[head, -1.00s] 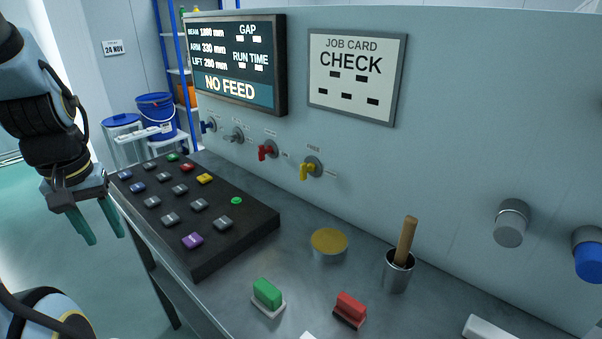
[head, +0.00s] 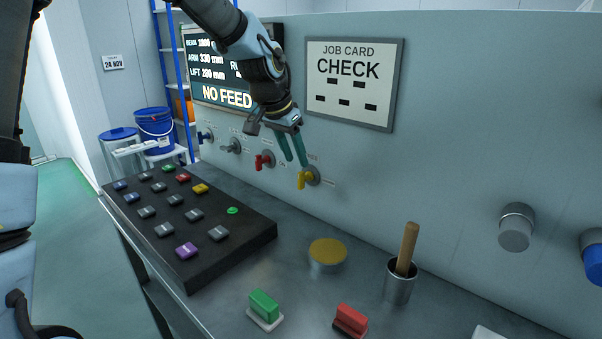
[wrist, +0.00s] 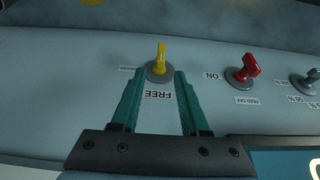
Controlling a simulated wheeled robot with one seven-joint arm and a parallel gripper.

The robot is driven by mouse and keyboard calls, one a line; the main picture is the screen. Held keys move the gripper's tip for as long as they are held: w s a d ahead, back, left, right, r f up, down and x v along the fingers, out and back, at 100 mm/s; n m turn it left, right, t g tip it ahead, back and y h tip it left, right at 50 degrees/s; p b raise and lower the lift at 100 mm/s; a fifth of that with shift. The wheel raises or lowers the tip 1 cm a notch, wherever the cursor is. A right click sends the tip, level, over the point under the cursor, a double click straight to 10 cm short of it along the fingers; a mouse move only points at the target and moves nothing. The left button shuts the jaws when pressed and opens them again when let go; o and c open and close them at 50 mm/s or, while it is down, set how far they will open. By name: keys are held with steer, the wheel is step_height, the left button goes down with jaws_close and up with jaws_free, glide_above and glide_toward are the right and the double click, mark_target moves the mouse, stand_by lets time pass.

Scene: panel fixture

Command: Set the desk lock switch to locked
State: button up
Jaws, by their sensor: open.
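The lock switch is a yellow handle (head: 304,180) on a round grey plate on the wall panel. It also shows in the wrist view (wrist: 161,55), where a FREE label lies between it and my gripper and a small unreadable label sits to its left. The handle points away from the FREE label in the wrist view. My gripper (head: 296,164) is open and empty, just above the switch in the head view. In the wrist view, my gripper's (wrist: 158,72) fingertips lie either side of the plate's near edge; contact cannot be told.
A red switch (head: 264,160) sits left of the yellow one, with grey and blue switches beyond. Below are a black button box (head: 190,225), a brass-topped cylinder (head: 327,252) and a cup with a wooden handle (head: 400,280). My arm partly covers the display (head: 215,75).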

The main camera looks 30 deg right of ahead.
mark_target(301, 172)
steer(key=shift+p+x, duration=0.3)
steer(key=shift+x, duration=2.9)
jaws_close()
